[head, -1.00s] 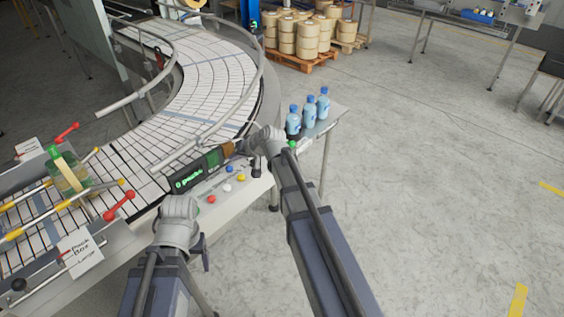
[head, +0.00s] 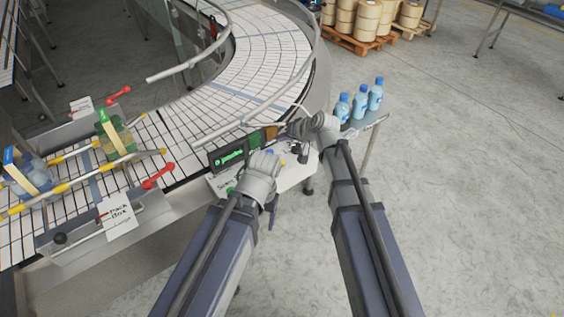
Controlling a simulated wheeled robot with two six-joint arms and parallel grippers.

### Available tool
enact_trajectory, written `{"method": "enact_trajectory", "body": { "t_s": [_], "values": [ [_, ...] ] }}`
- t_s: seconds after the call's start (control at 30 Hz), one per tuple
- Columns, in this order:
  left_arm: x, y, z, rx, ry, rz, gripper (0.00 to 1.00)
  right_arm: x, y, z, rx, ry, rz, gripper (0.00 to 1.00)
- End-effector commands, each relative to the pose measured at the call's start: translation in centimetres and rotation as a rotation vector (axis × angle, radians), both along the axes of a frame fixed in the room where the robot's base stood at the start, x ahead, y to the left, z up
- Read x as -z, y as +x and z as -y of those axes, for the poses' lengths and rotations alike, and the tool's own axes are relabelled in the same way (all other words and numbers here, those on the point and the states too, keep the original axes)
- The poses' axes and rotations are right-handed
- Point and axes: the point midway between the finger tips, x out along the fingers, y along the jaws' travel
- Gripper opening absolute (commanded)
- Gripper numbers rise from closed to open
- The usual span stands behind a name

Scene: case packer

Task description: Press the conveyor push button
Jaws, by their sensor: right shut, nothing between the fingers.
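The conveyor's control panel (head: 300,176) stands at the belt's near edge, with a lit green display (head: 232,155) at its back. A blue button (head: 270,152) and a green button (head: 229,190) show on it; my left wrist hides part of the panel between them. I cannot tell which button is the conveyor push button. My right gripper (head: 298,129) is shut and empty, pointing left above the panel's right end; contact cannot be told. My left gripper (head: 272,208) hangs at the panel's front, mostly hidden by its wrist, its jaws unclear.
The curved conveyor (head: 255,75) with metal guide rails lies behind the panel. Several blue-capped bottles (head: 360,102) stand on a side table at right. Packs of bottles (head: 116,138) sit on the belt at left. Open floor lies to the right.

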Motion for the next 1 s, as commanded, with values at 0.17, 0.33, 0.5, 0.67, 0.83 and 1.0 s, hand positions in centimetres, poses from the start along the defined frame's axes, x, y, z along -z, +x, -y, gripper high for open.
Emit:
{"method": "enact_trajectory", "body": {
  "t_s": [0.17, 0.33, 0.5, 0.67, 0.83, 1.0],
  "values": [
    [1.3, 0.0, 0.0, 0.003, 0.0, 0.0, 0.71, 1.3, 0.0, 0.0, 0.0, 0.0, 0.0, 0.0],
    [3.3, 0.0, 0.0, 0.009, 0.0, 0.0, 0.71, 3.3, 0.0, 0.0, 0.0, 0.0, 0.0, 0.0],
    [5.7, 0.1, 0.0, 0.008, 0.0, 0.001, 0.71, 5.7, 0.0, 0.0, 0.0, 0.0, 0.0, 0.0],
    [7.7, 0.1, 0.0, 0.006, 0.0, 0.003, 0.71, 7.7, 0.0, 0.0, 0.0, 0.0, 0.0, 0.0],
    [8.7, 0.1, 0.0, 0.005, 0.0, 0.004, 0.71, 8.7, 0.0, 0.0, 0.0, 0.0, 0.0, 0.0],
    [8.7, 0.1, 0.0, 0.004, 0.0, 0.004, 0.71, 8.7, 0.0, 0.0, 0.0, 0.0, 0.0, 0.0]
  ]
}}
